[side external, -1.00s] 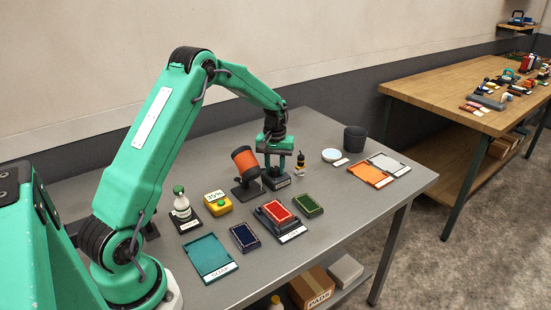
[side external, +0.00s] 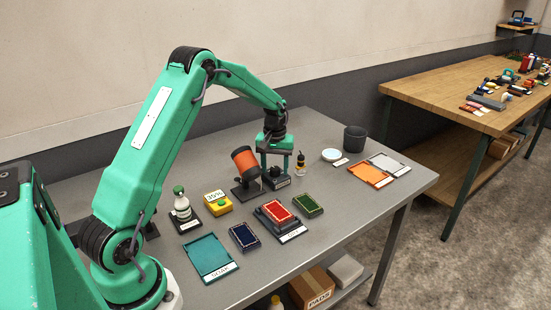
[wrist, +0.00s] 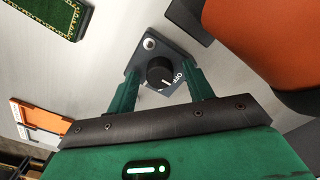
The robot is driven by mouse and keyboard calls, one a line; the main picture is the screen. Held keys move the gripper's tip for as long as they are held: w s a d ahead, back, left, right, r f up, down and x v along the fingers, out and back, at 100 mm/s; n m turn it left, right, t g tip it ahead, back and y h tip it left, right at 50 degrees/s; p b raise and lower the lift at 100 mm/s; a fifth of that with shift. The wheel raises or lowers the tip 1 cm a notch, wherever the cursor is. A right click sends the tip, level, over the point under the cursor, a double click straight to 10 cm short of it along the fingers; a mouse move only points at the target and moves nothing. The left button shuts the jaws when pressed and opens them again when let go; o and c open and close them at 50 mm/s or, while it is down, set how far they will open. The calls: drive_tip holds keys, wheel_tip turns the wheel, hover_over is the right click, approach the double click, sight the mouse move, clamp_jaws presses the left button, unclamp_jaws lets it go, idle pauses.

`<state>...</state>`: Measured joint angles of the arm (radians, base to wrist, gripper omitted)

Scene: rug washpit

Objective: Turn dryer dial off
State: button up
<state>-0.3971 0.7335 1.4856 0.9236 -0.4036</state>
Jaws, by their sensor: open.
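The dryer dial is a round black knob (wrist: 160,73) on a dark grey base plate with an OFF label to its right in the wrist view. A white mark shows on the knob's lower right part, near the label. In the side view the dial's base (side external: 277,183) sits beside the orange drum, partly hidden by my fingers. My gripper (wrist: 163,74) is open, pointing down, with one green finger on each side of the knob. I cannot tell whether the fingers touch it. My gripper also shows in the side view (side external: 276,172).
The orange drum (side external: 245,162) on its black stand is close on the left. A small dropper bottle (side external: 300,165) stands close on the right. A green-topped pad (side external: 308,205) and a red-topped pad (side external: 278,210) lie in front. Bare grey table (side external: 345,200) lies to the front right.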

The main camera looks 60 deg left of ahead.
sight(275, 168)
drive_tip(key=shift+r, duration=3.85)
drive_tip(key=shift+s+d+r, duration=0.1)
drive_tip(key=shift+d+r, duration=0.15)
drive_tip(key=shift+r, duration=0.15)
drive_tip(key=s+d+r+m+t, duration=0.3)
drive_tip(key=s+d+r+m, duration=0.1)
drive_tip(key=s+d+r, duration=0.75)
drive_tip(key=s+d+m+t, duration=0.1)
drive_tip(key=s+d+m, duration=0.1)
drive_tip(key=s+d, duration=0.2)
drive_tip(key=s+d+m+t, duration=0.1)
drive_tip(key=s+d+m, duration=0.2)
drive_tip(key=s, duration=0.8)
drive_tip(key=shift+s+d+r+t, duration=0.3)
drive_tip(key=shift+d+r, duration=0.15)
drive_tip(key=shift+d, duration=0.45)
